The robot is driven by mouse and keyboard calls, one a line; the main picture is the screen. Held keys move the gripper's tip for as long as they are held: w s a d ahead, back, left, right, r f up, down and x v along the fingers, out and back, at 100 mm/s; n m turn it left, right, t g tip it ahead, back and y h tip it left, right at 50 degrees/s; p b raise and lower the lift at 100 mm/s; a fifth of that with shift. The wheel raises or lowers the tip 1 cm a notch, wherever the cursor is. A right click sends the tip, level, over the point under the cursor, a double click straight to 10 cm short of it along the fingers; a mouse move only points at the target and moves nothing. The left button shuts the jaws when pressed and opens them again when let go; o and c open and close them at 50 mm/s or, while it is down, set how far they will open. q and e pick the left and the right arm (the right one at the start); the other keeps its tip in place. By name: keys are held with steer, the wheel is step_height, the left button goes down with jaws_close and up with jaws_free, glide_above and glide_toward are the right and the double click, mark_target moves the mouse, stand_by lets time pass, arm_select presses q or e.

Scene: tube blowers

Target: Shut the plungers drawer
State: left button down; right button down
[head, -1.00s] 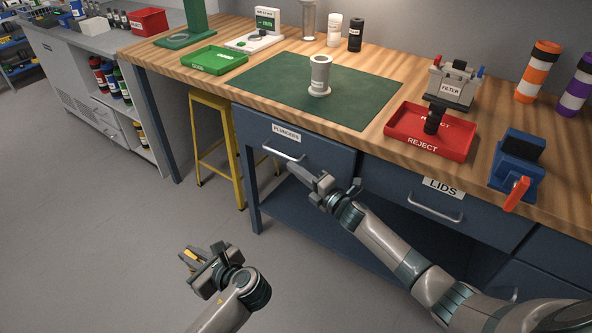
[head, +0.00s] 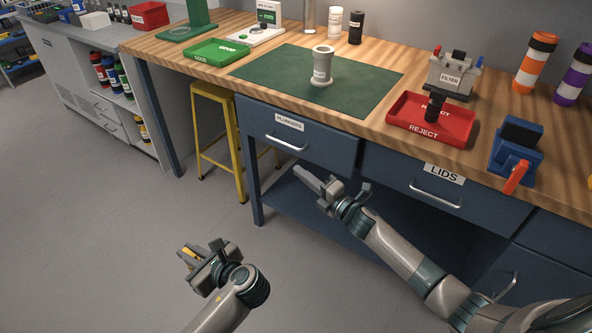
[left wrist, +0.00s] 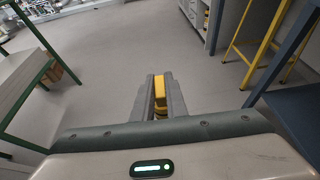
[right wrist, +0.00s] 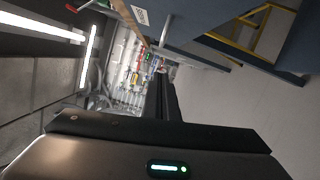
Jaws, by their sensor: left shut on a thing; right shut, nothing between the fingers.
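The plungers drawer (head: 320,147) is a dark blue front under the left part of the workbench, with a white label (head: 289,122) and a silver bar handle (head: 287,143). Its front looks about flush with the bench frame; no open interior shows. My right gripper (head: 302,177) is shut and empty, just below and in front of the drawer, apart from the handle. Its closed fingers show in the right wrist view (right wrist: 160,95). My left gripper (head: 186,256) is shut on a small yellow thing (left wrist: 159,92), low over the floor, away from the bench.
The lids drawer (head: 410,185) is to the right, also looking shut. A yellow stool (head: 218,140) stands left of the plungers drawer. On the bench are a green mat (head: 270,75) with a grey cylinder (head: 321,66), and a red reject tray (head: 455,130). Floor at left is clear.

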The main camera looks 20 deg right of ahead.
arm_select(q)
steer(key=shift+f, duration=0.3)
arm_select(e)
steer(key=shift+v, duration=2.85)
steer(key=shift+a, duration=0.1)
